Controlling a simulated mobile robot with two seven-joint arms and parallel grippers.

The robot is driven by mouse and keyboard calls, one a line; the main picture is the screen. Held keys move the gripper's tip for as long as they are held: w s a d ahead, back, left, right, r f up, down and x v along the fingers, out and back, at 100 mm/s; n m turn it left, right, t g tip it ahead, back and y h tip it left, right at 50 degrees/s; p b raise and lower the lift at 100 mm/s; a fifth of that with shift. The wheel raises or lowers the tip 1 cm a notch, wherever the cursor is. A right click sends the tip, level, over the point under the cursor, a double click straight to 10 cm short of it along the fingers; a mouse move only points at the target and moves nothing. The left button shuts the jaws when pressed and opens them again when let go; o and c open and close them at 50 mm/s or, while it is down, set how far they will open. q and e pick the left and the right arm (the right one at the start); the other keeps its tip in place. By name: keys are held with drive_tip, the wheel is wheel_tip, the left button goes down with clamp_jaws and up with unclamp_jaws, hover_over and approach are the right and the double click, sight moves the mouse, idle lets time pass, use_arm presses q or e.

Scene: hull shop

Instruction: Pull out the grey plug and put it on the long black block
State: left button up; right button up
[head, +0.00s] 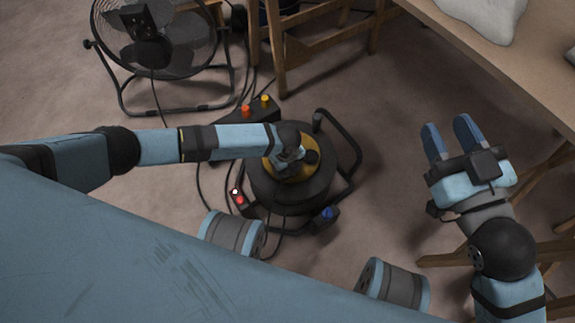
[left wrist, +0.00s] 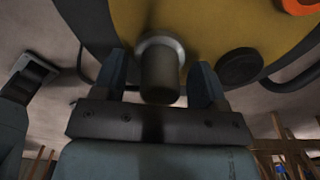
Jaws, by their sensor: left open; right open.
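The grey plug (left wrist: 160,78) shows in the left wrist view as a dark cylinder with a lighter collar, standing against the yellow face (left wrist: 205,28) of a reel. My left gripper (left wrist: 160,82) is open, with one finger on each side of the plug; I cannot tell whether they touch it. In the head view my left gripper (head: 297,158) is over the black reel (head: 290,200) and hides the plug. A long black block (head: 262,114) with orange and yellow plugs lies behind my left arm, partly hidden. My right gripper (head: 448,138) is open and empty at the right.
A black round cap (left wrist: 240,67) and an orange part (left wrist: 299,5) sit on the reel face beside the plug. A black tube frame (head: 350,150) surrounds the reel. A fan (head: 160,45), wooden trestles (head: 300,50), loose cables and a table (head: 520,65) stand around. Floor between reel and right gripper is clear.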

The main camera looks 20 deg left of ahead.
use_arm(q)
drive_tip(key=shift+p, duration=0.3)
clamp_jaws()
idle(0.3)
drive_tip(key=shift+r, duration=0.15)
drive_tip(key=shift+r+p, duration=2.9)
drive_tip(key=shift+p, duration=0.05)
